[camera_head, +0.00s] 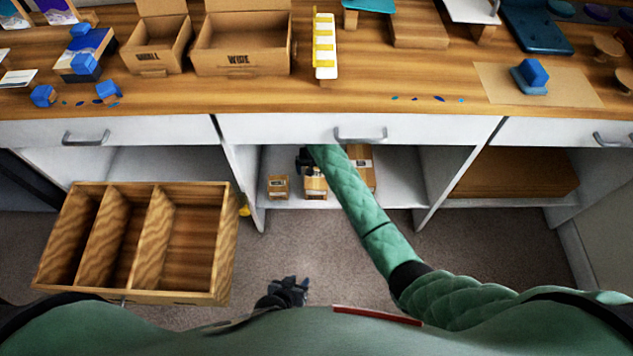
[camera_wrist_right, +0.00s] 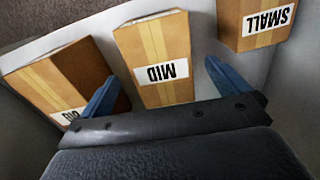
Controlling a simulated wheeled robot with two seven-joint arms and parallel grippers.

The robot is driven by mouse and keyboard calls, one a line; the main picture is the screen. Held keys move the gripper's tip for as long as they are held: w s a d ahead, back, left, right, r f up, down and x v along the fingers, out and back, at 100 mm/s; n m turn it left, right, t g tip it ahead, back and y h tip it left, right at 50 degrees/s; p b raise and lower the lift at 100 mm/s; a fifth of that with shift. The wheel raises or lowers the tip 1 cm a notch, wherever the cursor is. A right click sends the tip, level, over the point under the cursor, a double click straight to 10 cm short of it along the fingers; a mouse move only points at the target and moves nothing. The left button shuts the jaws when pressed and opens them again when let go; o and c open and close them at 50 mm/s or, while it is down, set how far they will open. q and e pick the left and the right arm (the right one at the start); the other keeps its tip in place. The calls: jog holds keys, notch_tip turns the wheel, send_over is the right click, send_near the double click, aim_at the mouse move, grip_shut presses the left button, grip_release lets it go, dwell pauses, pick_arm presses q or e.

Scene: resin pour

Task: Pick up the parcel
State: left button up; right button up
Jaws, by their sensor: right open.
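Three brown parcels with white labels stand in the open shelf under the table. In the right wrist view they are the MID parcel (camera_wrist_right: 155,55), the SMALL parcel (camera_wrist_right: 255,22) and a larger one that reads BIG (camera_wrist_right: 60,82), its label partly covered. In the head view the small one (camera_head: 278,187), the middle one (camera_head: 315,187) and the large one (camera_head: 362,165) show low in the shelf. My right gripper (camera_wrist_right: 160,84) is open, its blue fingers to either side of the MID parcel in the picture. My left gripper (camera_head: 288,290) hangs low in front of me, its jaws unclear.
A wooden divided tray (camera_head: 228,240) lies at the left. On the tabletop (camera_head: 370,80) stand a SMALL box (camera_head: 150,58), a WIDE box (camera_head: 235,60) and a yellow-white strip (camera_head: 325,45). Drawer fronts (camera_head: 280,128) hang above the shelf, close to my right arm.

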aim_at(317, 174)
notch_tip(317, 174, down, 3)
jog(key=shift+r, duration=0.2)
jog(key=f, duration=0.2)
jog(key=w+f+b, duration=0.1)
jog(key=f, duration=0.1)
jog(key=shift+s+f, duration=0.1)
jog(key=shift+f, duration=0.45)
jog(key=shift+c, duration=0.2)
jog(key=c, duration=1.3)
